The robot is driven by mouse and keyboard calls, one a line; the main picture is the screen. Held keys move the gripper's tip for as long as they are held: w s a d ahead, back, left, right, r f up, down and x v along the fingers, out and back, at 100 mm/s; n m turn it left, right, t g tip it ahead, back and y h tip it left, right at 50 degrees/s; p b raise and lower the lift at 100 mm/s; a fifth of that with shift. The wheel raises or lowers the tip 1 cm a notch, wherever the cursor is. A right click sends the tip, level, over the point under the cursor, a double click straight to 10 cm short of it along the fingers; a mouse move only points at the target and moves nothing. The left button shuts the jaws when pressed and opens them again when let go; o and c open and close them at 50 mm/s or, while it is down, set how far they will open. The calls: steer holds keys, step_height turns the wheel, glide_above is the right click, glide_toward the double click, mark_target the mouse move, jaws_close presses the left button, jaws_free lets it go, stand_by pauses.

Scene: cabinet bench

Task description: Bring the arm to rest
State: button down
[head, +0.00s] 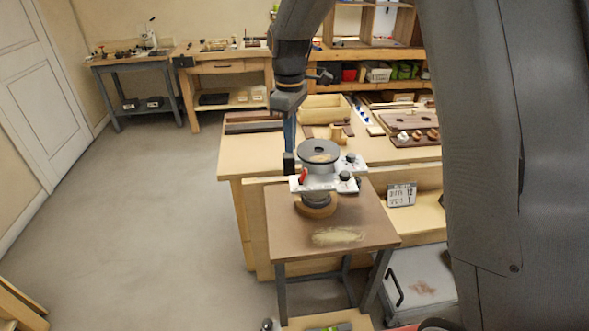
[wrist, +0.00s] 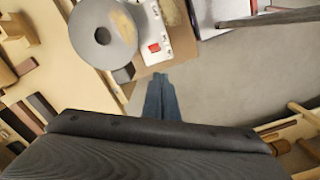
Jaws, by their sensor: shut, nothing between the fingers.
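My gripper (wrist: 159,78) is shut and empty in the wrist view, its two blue-grey fingers together over bare floor. In the head view my gripper (head: 290,146) hangs down from my arm, at the left side of a round-disc machine (head: 319,153). The same machine shows in the wrist view as a grey disc (wrist: 103,35) beside a white panel with a red switch. The fingertips appear apart from it, though the exact gap in the head view is hard to tell. My large arm link covers the right of the head view.
The machine stands on a small brown table (head: 285,235) with a pale dusty patch. Behind it is a wooden workbench (head: 235,158) with wooden pieces and trays. A grey box (head: 420,275) stands on the floor at right. Open floor (head: 165,220) lies to the left.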

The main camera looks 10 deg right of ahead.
steer(key=s+d+f+m+b, duration=0.1)
steer(key=s+d+f+m, duration=0.2)
steer(key=s, duration=0.4)
steer(key=s+d+f+m+t+b, duration=0.1)
steer(key=s+d+f+m+b, duration=0.1)
steer(key=s, duration=0.5)
steer(key=s+d+f+m+b, duration=0.2)
steer(key=s+d+f+m, duration=0.1)
steer(key=s+d+m, duration=0.3)
steer(key=shift+s+f+m, duration=0.4)
steer(key=shift+s+m, duration=0.1)
steer(key=shift+s, duration=0.45)
